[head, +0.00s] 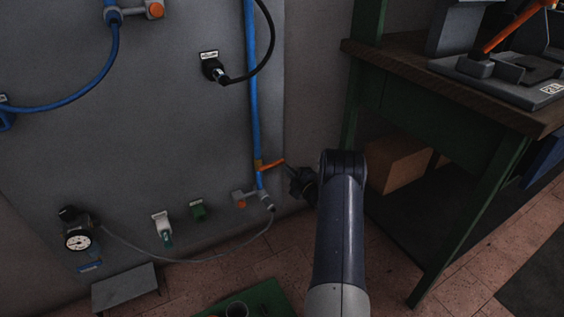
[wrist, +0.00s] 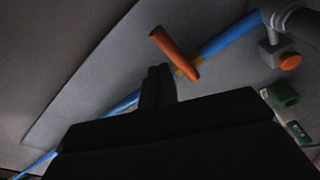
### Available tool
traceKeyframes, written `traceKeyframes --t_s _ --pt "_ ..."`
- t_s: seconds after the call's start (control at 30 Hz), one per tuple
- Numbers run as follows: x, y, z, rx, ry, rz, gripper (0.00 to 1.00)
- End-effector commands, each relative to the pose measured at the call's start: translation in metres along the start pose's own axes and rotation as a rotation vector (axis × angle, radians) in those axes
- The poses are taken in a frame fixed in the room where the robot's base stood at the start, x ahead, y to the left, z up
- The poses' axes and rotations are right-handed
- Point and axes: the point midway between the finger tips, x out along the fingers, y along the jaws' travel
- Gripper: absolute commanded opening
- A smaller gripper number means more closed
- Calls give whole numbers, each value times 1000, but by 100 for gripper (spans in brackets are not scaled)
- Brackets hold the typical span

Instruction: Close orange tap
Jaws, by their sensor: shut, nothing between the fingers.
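The orange tap handle (head: 271,163) sits on the vertical blue pipe (head: 252,95), low on the grey wall panel. In the head view it sticks out to the right, across the pipe and tilted slightly up. The orange handle also shows in the wrist view (wrist: 174,52), crosswise to the blue pipe (wrist: 228,37). My gripper (head: 294,179) is just right of and below the handle's free end. In the wrist view my shut, dark fingers (wrist: 158,77) point up close beside the handle. I cannot tell whether they touch it.
A fitting with a round orange knob (head: 239,201) is below the handle. A green workbench (head: 440,115) stands right of my arm, with a cardboard box (head: 398,165) under it. A gauge (head: 78,240), a grey hose (head: 190,260) and a black cable (head: 268,45) are on the panel.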

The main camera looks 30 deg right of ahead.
Motion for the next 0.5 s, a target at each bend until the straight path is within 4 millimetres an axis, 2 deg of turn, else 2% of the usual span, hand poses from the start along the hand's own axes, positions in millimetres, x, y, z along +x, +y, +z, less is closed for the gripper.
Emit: traceKeyframes --t_s 0.1,0.2,0.33,0.5 --pt "-24 4 -1 1 -3 1 0" --pt "-39 4 -1 0 -1 3 0" --pt "-50 3 -1 -1 2 4 0" --pt "-54 3 -1 -2 4 6 0"
